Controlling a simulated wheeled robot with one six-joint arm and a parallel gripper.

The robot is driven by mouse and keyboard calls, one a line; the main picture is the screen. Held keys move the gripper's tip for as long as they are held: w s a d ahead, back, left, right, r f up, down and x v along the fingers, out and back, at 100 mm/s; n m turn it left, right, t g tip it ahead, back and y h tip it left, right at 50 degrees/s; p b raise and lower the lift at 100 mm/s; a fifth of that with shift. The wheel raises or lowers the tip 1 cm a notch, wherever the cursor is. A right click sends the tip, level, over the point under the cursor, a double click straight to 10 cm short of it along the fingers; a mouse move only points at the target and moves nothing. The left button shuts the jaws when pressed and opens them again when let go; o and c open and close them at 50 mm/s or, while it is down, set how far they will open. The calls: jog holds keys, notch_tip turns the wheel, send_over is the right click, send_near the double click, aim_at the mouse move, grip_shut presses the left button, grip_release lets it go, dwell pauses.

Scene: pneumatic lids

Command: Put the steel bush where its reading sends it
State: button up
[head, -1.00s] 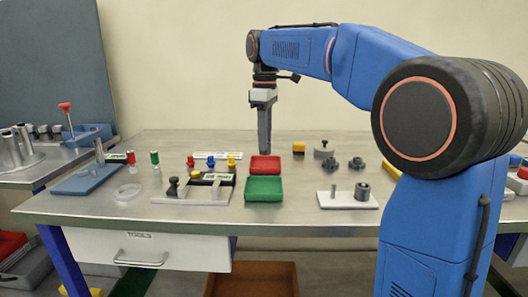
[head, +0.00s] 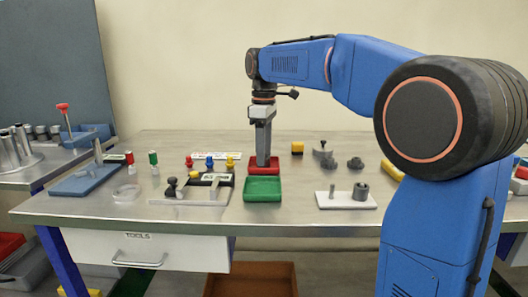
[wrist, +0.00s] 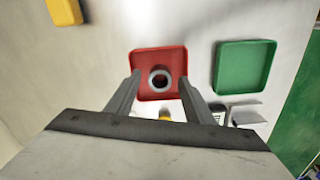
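The steel bush shows as a grey ring (wrist: 160,78) on the red tray (wrist: 172,53) in the wrist view. My gripper (wrist: 159,80) is over the red tray with its two fingers apart, one on each side of the bush; gaps show between bush and fingers. In the head view my gripper (head: 263,164) reaches down to the red tray (head: 275,170) and hides the bush. The green tray (head: 262,189) is in front of the red one and looks empty. A white-based gauge with a dark body (head: 190,199) stands to the left; its reading is too small to read.
A white plate (head: 340,204) with a peg and a dark grey cylinder is at the right. A yellow block (head: 297,148) and several dark knobbed parts stand behind it. A blue fixture (head: 80,184) and a clear dish (head: 127,193) are at the left. The front strip of bench is clear.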

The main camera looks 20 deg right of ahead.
notch_tip(320, 180, up, 12)
dwell(0.7)
jog(key=shift+r, duration=0.1)
